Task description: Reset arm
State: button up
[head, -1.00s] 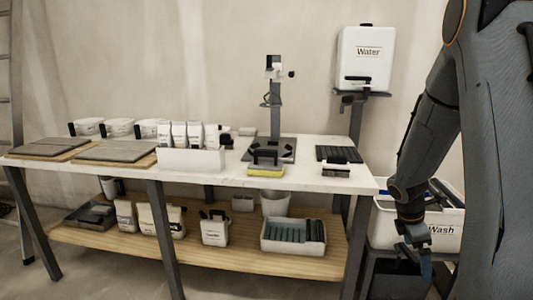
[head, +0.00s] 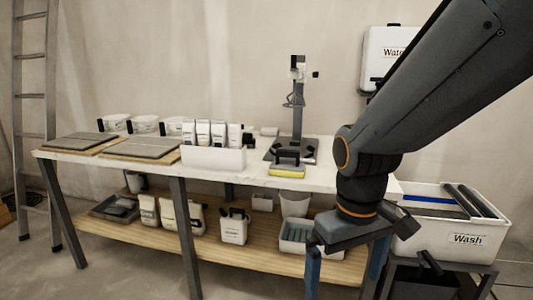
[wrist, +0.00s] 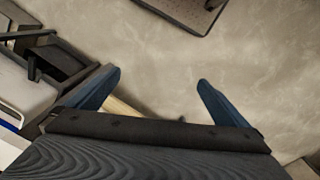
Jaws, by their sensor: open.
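My gripper (head: 345,272) hangs at the end of my arm in front of the right part of the workbench, pointing down. In the wrist view its two blue fingers (wrist: 160,80) are spread wide apart with nothing between them but floor. The fingertips are partly cut off or dark in the head view. My arm hides the right end of the bench top and part of the water container.
The workbench (head: 300,176) holds tiles, white buckets, bottles and a yellow sponge (head: 287,171). Its lower shelf (head: 180,262) carries bags and bins. The Wash tub (head: 455,238) stands right of my gripper. A ladder (head: 33,120) leans at left. Floor in front is open.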

jog(key=s+a+r+m+p, duration=0.1)
jog(key=s+a+r+m, duration=0.1)
jog(key=s+a, duration=0.15)
jog(key=d+r+m+p, duration=0.1)
jog(key=d+r+p, duration=0.5)
jog(key=p, duration=0.7)
jog(key=shift+s+d+m, duration=0.35)
jog(key=shift+d+m, duration=0.05)
jog(key=shift+d, duration=0.7)
dwell(5.2)
